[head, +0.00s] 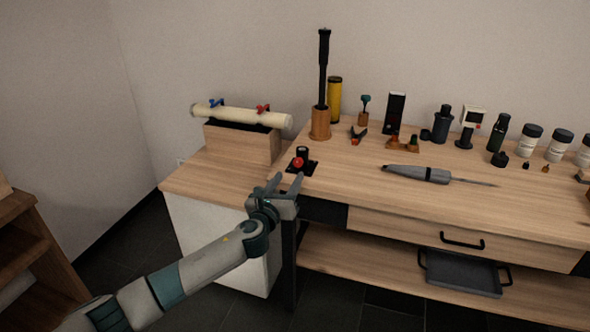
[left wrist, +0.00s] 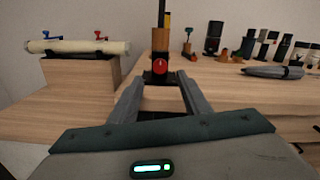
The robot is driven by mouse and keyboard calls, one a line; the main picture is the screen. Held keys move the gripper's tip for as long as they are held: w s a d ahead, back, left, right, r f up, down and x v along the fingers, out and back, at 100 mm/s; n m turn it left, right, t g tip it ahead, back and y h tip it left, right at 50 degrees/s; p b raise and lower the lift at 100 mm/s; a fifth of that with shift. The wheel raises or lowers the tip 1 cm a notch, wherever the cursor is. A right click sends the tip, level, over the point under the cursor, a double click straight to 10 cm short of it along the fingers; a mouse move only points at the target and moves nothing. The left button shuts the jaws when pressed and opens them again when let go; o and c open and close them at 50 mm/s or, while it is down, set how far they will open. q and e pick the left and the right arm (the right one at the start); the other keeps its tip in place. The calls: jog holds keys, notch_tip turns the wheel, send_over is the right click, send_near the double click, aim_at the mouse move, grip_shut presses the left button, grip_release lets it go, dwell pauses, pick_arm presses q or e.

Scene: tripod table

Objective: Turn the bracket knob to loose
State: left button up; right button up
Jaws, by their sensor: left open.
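The bracket is a small black mount on a flat black base plate (head: 312,168) at the left end of the workbench. Its red knob (head: 297,162) faces my side, and the knob shows in the left wrist view (left wrist: 160,65) with a small light mark on its face. My left gripper (head: 287,182) is open and empty, just in front of and below the knob, apart from it. In the left wrist view the two fingers (left wrist: 160,90) lie either side of the line to the knob, which is beyond the tips. My right gripper is in neither view.
A cream pipe with a blue and a red valve (head: 240,115) rests on a wooden block at left. A wooden cup (head: 320,124) holding a tall black rod stands behind the bracket. A grey pen-like tool (head: 418,174) lies at right. Jars and small tools line the back.

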aim_at(297, 164)
pick_arm(q)
jog(key=b+x, duration=0.1)
jog(key=x, duration=0.3)
jog(key=shift+w+d, duration=0.15)
jog(key=shift+w, duration=0.25)
jog(key=shift+x, duration=1.05)
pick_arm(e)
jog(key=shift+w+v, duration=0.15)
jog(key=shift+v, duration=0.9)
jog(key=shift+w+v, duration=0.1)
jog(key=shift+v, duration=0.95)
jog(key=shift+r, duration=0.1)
pick_arm(q)
jog(key=shift+c, duration=0.5)
jog(key=c, duration=0.9)
